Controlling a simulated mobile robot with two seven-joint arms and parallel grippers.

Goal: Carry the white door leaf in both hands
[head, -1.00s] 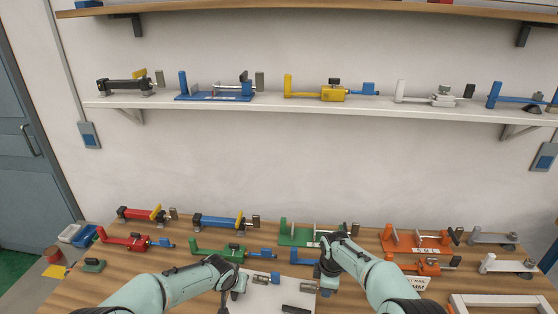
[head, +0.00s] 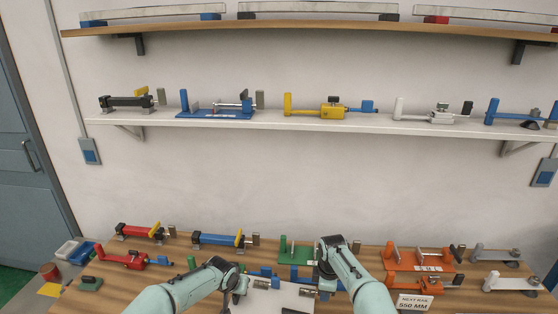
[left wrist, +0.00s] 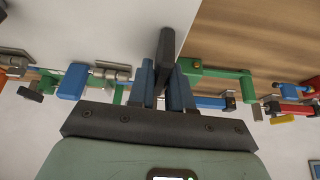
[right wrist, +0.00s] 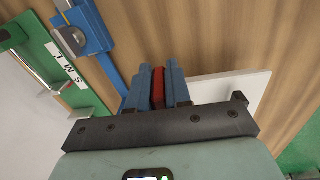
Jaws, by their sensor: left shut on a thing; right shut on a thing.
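The white door leaf (head: 265,302) is at the bottom edge of the head view, between my two grippers, and is partly cut off. My left gripper (head: 238,290) is at its left side. In the left wrist view its blue fingers (left wrist: 165,85) are shut on a dark bar, beside the white leaf (left wrist: 110,25). My right gripper (head: 325,283) is at the leaf's right side. In the right wrist view its blue fingers (right wrist: 158,88) are shut on a red piece, with the white leaf (right wrist: 230,88) behind. The arms hide part of the leaf.
The wooden bench (head: 130,285) holds several clamp-like fixtures, among them a green one (head: 297,250) and an orange one (head: 420,262). A white shelf (head: 300,122) with more fixtures runs along the wall.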

